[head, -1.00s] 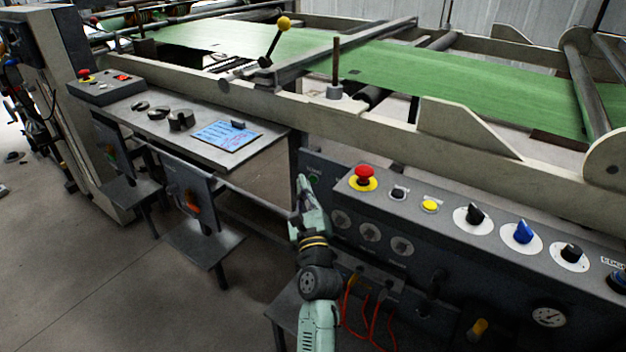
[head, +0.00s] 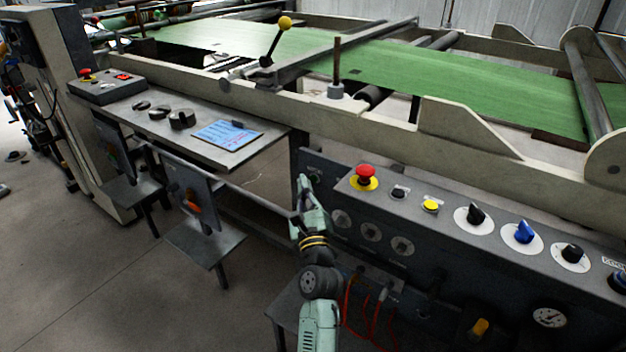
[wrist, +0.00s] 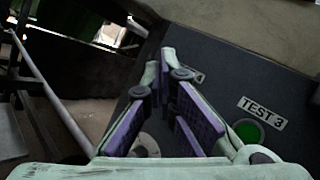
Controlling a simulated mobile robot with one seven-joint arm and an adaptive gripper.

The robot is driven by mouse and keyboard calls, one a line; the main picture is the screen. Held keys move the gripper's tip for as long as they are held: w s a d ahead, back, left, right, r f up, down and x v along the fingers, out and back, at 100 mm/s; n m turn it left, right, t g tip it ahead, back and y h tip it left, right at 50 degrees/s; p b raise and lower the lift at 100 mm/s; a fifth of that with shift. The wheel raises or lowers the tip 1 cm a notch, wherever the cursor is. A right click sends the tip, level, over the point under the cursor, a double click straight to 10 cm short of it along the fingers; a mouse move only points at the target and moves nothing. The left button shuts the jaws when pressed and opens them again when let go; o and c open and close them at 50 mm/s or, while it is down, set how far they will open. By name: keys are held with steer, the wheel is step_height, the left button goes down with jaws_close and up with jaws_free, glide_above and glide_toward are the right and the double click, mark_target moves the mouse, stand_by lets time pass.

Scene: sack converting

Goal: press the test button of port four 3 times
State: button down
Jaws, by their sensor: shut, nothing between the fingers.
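My gripper (head: 304,183) is shut and empty, its fingertips close to the left end of the dark port panel (head: 322,165). In the wrist view my gripper (wrist: 163,60) lies in front of a label (wrist: 197,77) that is mostly covered and seems to end in a 4. The button under that label is hidden behind the fingers. I cannot tell whether the fingertips touch it. To the right, a green button (wrist: 249,131) sits beside a label reading TEST 3 (wrist: 261,113).
Round ports (head: 371,232) line the panel below the buttons. A sloping console above carries a red emergency stop (head: 365,174), a yellow button (head: 430,205) and several knobs. Orange cables (head: 372,310) hang below. A steel table (head: 165,128) stands to the left.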

steer(key=shift+w+d, duration=0.1)
steer(key=shift+w, duration=0.05)
steer(key=shift+w+d, duration=0.15)
steer(key=shift+w, duration=0.05)
steer(key=shift+w+d, duration=0.25)
steer(key=shift+w, duration=0.1)
stand_by(0.6)
stand_by(0.4)
steer(key=shift+s+a+p, duration=0.45)
steer(key=shift+s+a, duration=0.05)
steer(key=shift+s, duration=0.2)
steer(key=s+a+p, duration=0.1)
steer(key=s, duration=0.1)
steer(key=s+a+p, duration=0.2)
